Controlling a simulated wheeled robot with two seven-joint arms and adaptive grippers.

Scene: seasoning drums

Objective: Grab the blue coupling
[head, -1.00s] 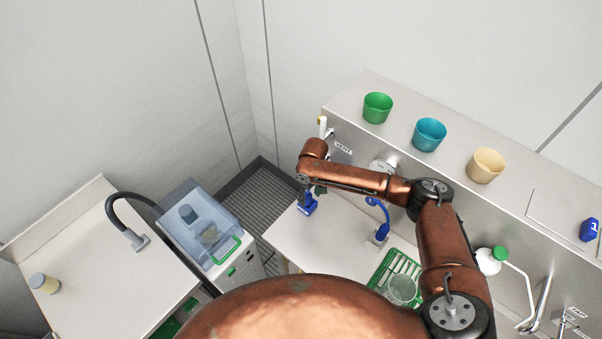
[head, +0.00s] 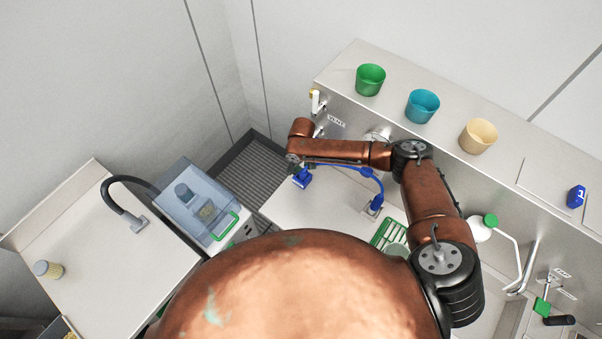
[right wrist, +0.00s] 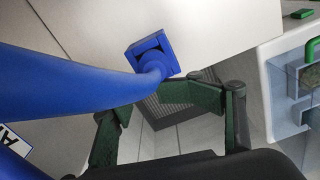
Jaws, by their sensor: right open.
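The blue coupling (head: 301,178) is at the left end of the white worktop, just below my right gripper (head: 295,169). In the right wrist view the coupling (right wrist: 151,50) has a square blue end, just beyond the fingertips. My right gripper (right wrist: 165,98) is open, its dark green fingers spread. I cannot tell whether they touch the coupling. A blue hose (head: 350,168) runs from the coupling towards a small stand (head: 375,206) on the worktop. It crosses the left of the right wrist view (right wrist: 60,85). My left gripper is not in view.
Green, teal and cream cups stand on the back ledge (head: 395,85). A green rack (head: 388,233) is on the worktop (head: 325,210). A clear-lidded box (head: 195,200) stands to the left, across a floor grate (head: 250,170). A white bottle with a green cap (head: 481,229) is right of my arm.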

